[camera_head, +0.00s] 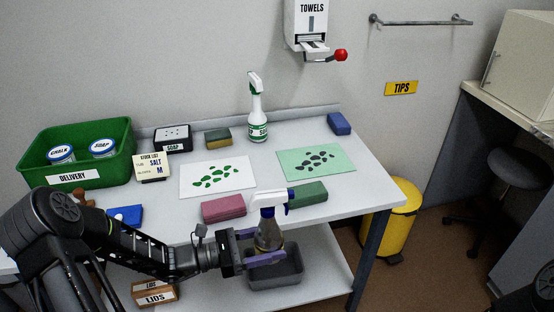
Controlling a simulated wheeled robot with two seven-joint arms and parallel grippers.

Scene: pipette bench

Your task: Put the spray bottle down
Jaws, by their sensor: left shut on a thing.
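My left gripper (266,246) reaches in from the left with its purple fingers shut around the body of a spray bottle (268,231). This bottle has a white head with a blue trigger part and a see-through, brownish body. It is upright, at the front edge of the white table (330,204) in this view, with a grey bin (285,273) showing behind and below it. Its base is partly hidden by a finger. A second spray bottle (257,119), white and green, stands at the back of the table. My right gripper is not in view.
White and green mats (247,187) (341,165) with printed spots lie on the table. A pink block (223,208) and green block (308,194) lie near the front. A green delivery crate (112,178) stands left. A yellow pedal bin (402,222) is on the floor right.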

